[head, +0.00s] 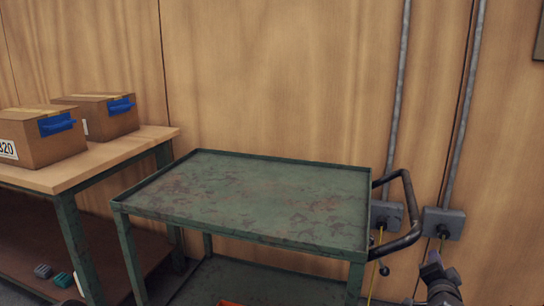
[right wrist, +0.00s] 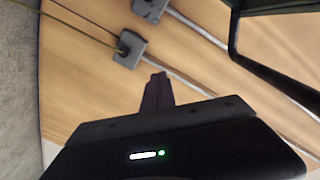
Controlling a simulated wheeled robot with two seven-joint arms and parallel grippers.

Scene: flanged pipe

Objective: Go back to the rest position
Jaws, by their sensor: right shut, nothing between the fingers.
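My right gripper (head: 433,262) shows at the lower right of the head view, to the right of the green metal cart (head: 260,200) and below its handle. It also shows in the right wrist view (right wrist: 158,80), with its fingers together and nothing between them. It touches nothing that I can see. The cart's top tray is empty, with worn, rusty patches. My left gripper is not in the head view. No flanged pipe is visible.
The cart's black handle (head: 413,210) sticks out to the right. Grey wall boxes (head: 444,222) with conduits and hanging cables are behind my right gripper. A wooden table (head: 120,150) with two cardboard boxes (head: 42,138) stands at the left.

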